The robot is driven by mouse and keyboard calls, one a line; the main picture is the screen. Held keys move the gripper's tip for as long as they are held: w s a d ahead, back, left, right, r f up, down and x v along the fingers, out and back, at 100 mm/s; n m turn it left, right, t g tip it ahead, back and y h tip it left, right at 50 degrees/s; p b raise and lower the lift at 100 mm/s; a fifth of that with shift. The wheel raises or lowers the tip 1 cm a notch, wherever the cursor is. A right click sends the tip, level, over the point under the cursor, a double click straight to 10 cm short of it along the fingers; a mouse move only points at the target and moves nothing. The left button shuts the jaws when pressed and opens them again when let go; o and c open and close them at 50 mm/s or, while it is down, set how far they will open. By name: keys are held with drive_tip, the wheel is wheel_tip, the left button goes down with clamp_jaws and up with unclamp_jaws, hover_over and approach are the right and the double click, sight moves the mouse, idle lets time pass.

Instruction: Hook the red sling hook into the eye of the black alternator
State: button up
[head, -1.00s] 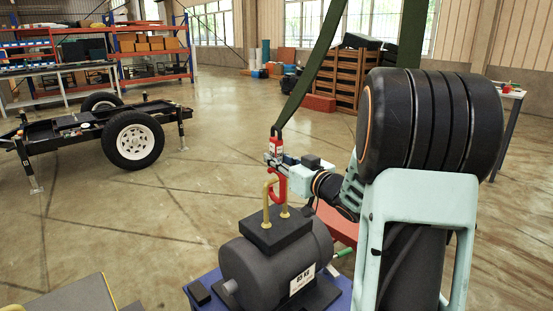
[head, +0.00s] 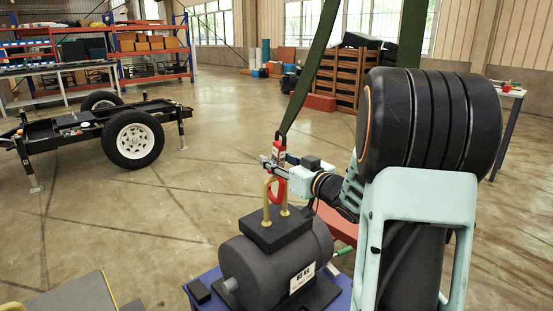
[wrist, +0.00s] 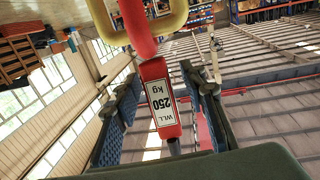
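The black alternator (head: 262,265) carries a black block on top with a yellow eye (head: 267,200) standing up from it. The red sling hook (head: 278,190) hangs at the eye, its lower curve overlapping the eye's opening. In the wrist view, the red hook (wrist: 134,28) crosses the yellow eye (wrist: 172,22); whether its tip passes through is unclear. Its red body (wrist: 160,98), labelled 250 kg, lies between the fingers of my gripper (wrist: 160,75). Gaps show on both sides, so my gripper is open around it. My gripper (head: 275,166) is just above the eye in the head view.
A green sling strap (head: 310,75) rises from the hook. The alternator rests on a blue-edged stand (head: 203,303). A trailer chassis (head: 100,130) stands at left, shelving (head: 155,60) behind it. The floor between is clear.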

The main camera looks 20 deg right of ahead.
drive_tip(key=v, duration=1.2)
drive_tip(key=shift+r, duration=0.2)
